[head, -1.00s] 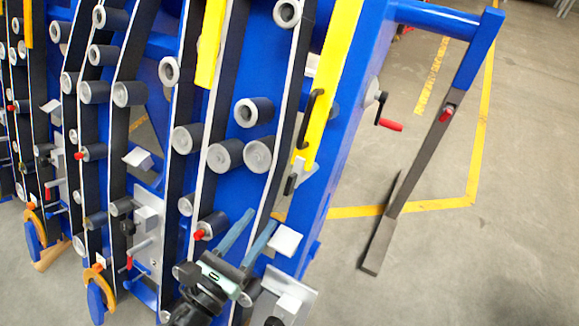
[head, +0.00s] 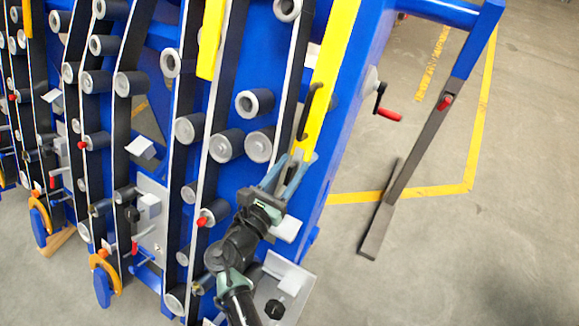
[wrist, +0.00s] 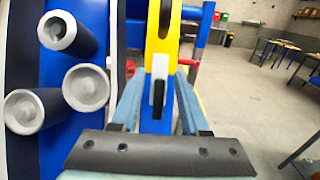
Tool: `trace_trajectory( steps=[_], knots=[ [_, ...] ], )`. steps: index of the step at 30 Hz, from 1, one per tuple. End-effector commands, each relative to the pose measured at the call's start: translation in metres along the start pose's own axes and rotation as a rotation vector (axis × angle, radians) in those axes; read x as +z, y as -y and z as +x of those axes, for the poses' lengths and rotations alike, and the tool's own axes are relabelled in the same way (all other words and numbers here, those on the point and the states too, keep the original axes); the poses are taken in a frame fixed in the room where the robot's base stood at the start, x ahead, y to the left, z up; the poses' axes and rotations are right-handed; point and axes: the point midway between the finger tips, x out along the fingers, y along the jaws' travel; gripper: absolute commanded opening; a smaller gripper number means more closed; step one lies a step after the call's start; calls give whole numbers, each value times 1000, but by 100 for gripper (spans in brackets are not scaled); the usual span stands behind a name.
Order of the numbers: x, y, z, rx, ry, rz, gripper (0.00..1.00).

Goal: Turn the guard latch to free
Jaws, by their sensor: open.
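The guard latch shows in the wrist view as a dark upright lever (wrist: 158,98) on a pale mount below the yellow guard (wrist: 163,25). My gripper (wrist: 158,75) is open, with one blue-grey finger on each side of the lever. I cannot tell whether either finger touches it. In the head view my gripper (head: 299,157) is at the lower end of the yellow guard (head: 336,50), which has a black handle (head: 309,110). The fingers mostly hide the latch there.
Grey rollers (head: 255,103) and dark belts stand close left of my gripper. A red-handled crank (head: 388,114) sticks out at right on the blue frame. A white block (head: 286,229) and a grey plate (head: 285,285) lie below. Open floor (head: 510,230) is at right.

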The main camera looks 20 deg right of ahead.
Motion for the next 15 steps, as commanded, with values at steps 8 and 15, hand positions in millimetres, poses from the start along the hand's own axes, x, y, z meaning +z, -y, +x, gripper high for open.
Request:
trace_trajectory(
  steps=[8, 15],
  knots=[
    [0, 0, 0, 0, 0, 0, 13],
    [0, 0, -1, 1, 0, 0, 0]
  ],
)
